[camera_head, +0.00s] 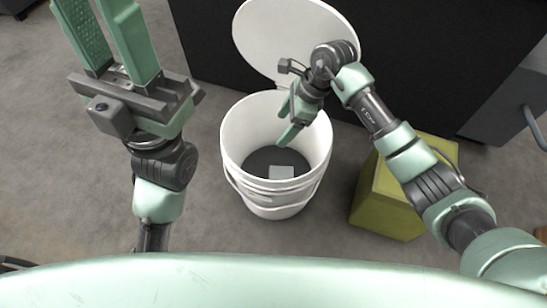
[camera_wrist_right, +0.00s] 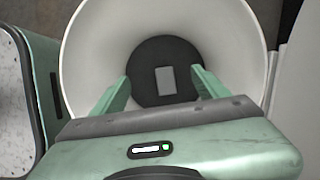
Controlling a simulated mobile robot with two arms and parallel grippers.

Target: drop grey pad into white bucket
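The white bucket (camera_head: 236,140) stands on the floor with its round lid (camera_head: 270,35) tipped up behind it. The grey pad (camera_head: 282,172) lies on the dark bottom inside the bucket; it also shows in the right wrist view (camera_wrist_right: 166,80). My right gripper (camera_head: 286,122) reaches over the bucket's opening, pointing down into it. Its two fingers are apart with nothing between them, above the pad and not touching it. My left gripper (camera_head: 105,35) is raised at the upper left, its two fingers apart and nothing seen between them.
A yellow-green box (camera_head: 388,205) stands on the floor right of the bucket, under my right arm. A black panel (camera_head: 420,50) stands behind the bucket. The grey floor (camera_head: 215,220) left of the bucket is clear.

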